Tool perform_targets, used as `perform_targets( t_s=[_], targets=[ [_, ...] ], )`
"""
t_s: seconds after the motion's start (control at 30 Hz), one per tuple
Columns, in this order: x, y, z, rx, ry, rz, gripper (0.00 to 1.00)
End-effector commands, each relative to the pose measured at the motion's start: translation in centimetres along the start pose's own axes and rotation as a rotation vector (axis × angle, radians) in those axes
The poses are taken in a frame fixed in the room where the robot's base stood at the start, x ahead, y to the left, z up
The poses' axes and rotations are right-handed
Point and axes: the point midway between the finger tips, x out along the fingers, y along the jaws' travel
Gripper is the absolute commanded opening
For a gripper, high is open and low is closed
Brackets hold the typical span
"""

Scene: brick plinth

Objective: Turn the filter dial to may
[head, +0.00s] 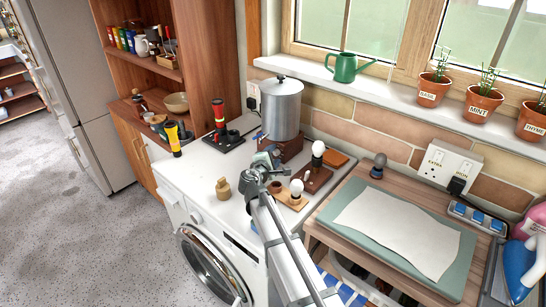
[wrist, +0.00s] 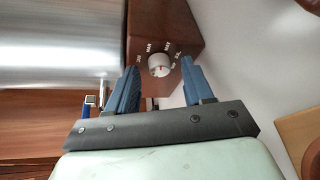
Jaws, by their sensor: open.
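The filter is a tall silver cylinder with a lid (head: 281,110) on a brown box-shaped plinth (head: 291,146) at the back of the white worktop. In the wrist view the plinth (wrist: 184,22) carries a round white dial (wrist: 159,65) with a red mark and small month labels around it. The labels are small and tilted; which one the mark points at is hard to tell. My gripper (wrist: 160,68) is open, with one blue finger on each side of the dial. Contact cannot be told. In the head view my gripper (head: 268,152) is before the plinth and the dial is hidden.
Light bulbs on wooden bases (head: 318,154) stand right of my gripper. A small brass-coloured jar (head: 223,190) stands to the left, with a yellow torch (head: 173,138) and a red-and-black cylinder (head: 219,114) further back.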

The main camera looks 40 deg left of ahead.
Motion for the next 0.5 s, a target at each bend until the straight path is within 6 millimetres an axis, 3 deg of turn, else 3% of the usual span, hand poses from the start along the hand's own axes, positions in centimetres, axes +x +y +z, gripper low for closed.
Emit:
perform_targets(
  t_s=[0.23,0.5],
  targets=[
    [-1.8,0.0,0.1,0.000,0.001,0.001,0.51],
    [-7.0,-0.1,0.2,0.000,0.001,0.001,0.51]
  ],
)
